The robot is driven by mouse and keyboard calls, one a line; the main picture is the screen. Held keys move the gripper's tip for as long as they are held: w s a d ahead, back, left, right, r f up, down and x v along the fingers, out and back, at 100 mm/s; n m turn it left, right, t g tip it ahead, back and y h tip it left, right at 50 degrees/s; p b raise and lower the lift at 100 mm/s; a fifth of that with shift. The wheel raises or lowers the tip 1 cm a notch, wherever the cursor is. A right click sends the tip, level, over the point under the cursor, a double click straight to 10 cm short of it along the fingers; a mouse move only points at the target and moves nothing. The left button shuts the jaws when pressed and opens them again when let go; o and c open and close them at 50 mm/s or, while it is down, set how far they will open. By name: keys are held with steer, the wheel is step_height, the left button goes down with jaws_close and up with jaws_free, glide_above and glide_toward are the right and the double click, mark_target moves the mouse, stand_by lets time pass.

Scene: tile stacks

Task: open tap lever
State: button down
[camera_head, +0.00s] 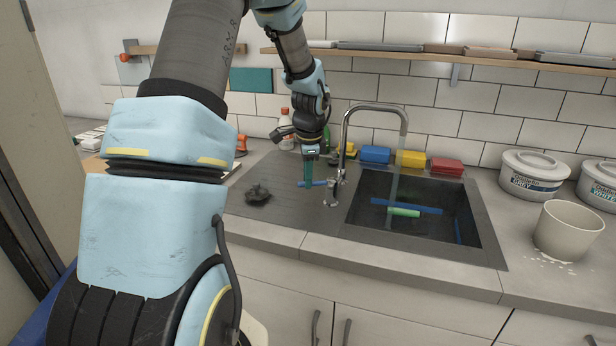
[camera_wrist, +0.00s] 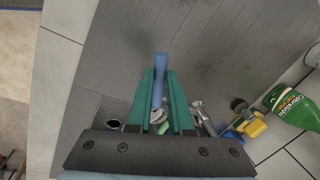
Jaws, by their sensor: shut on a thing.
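The tap (camera_head: 346,135) is a chrome gooseneck at the left edge of the dark sink (camera_head: 355,218). Its blue lever (camera_head: 321,183) sticks out to the left from the tap's base. A pale, see-through stream (camera_head: 393,172) hangs below the spout into the sink. My gripper (camera_head: 308,184) reaches down from above, with its teal fingers at the lever. In the wrist view the blue lever (camera_wrist: 160,66) lies between the two teal fingers of my gripper (camera_wrist: 160,78), which is shut on it. The lever's base is partly hidden by the fingers.
Blue (camera_head: 375,155), yellow (camera_head: 411,159) and red (camera_head: 447,166) sponges stand behind the sink. A green bottle (camera_wrist: 291,106) is near the tap. A black plug-like piece (camera_head: 258,193) lies on the drainboard. A beige cup (camera_head: 568,230) and white tubs stand at right.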

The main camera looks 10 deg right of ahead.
steer(key=c, duration=0.8)
jaws_free()
steer(key=shift+r, duration=0.1)
steer(key=r+b, duration=0.1)
steer(key=r, duration=0.2)
steer(key=s+r, duration=0.1)
steer(key=r, duration=0.3)
steer(key=s+r+b, duration=0.1)
steer(key=r, duration=0.2)
steer(key=shift+d+r+b, duration=0.1)
steer(key=shift+r+b, duration=0.1)
steer(key=shift+b, duration=0.1)
steer(key=s+a+f+n, duration=0.2)
steer(key=s+a+n, duration=0.3)
steer(key=s, duration=0.1)
steer(key=s+a+f+n, duration=0.3)
steer(key=s+a+n, duration=0.2)
steer(key=s+n, duration=0.1)
steer(key=s+a+f+n, duration=0.3)
steer(key=s+a+n, duration=0.2)
steer(key=s, duration=0.2)
steer(key=shift+n+g, duration=0.3)
